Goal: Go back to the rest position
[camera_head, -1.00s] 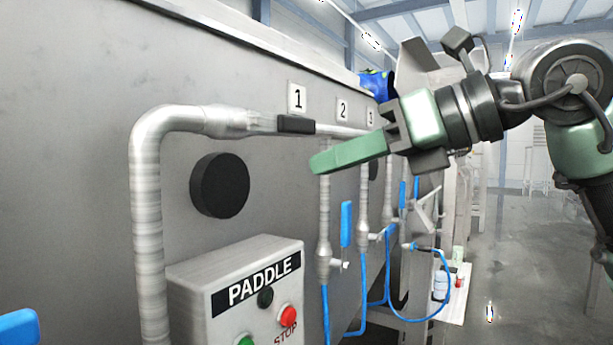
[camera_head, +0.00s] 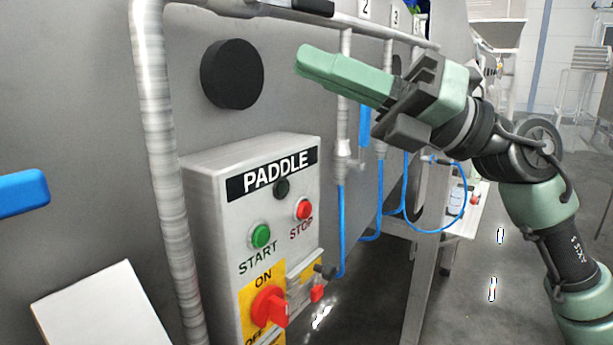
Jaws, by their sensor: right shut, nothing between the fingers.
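My right gripper (camera_head: 301,62) is in the camera_head view, reaching in from the right with green fingers pressed together and nothing between them. It is in the air in front of the grey tank wall, above and to the right of the PADDLE control box (camera_head: 208,205). It appears apart from the box and the pipes, though the exact gap cannot be told. My left gripper is not in view.
The box bears a green START button (camera_head: 260,236), a red STOP button (camera_head: 303,209) and a red rotary switch (camera_head: 268,307). A metal pipe (camera_head: 160,150) runs beside it. A blue handle (camera_head: 22,192) is at left. Open floor (camera_head: 470,290) lies at right.

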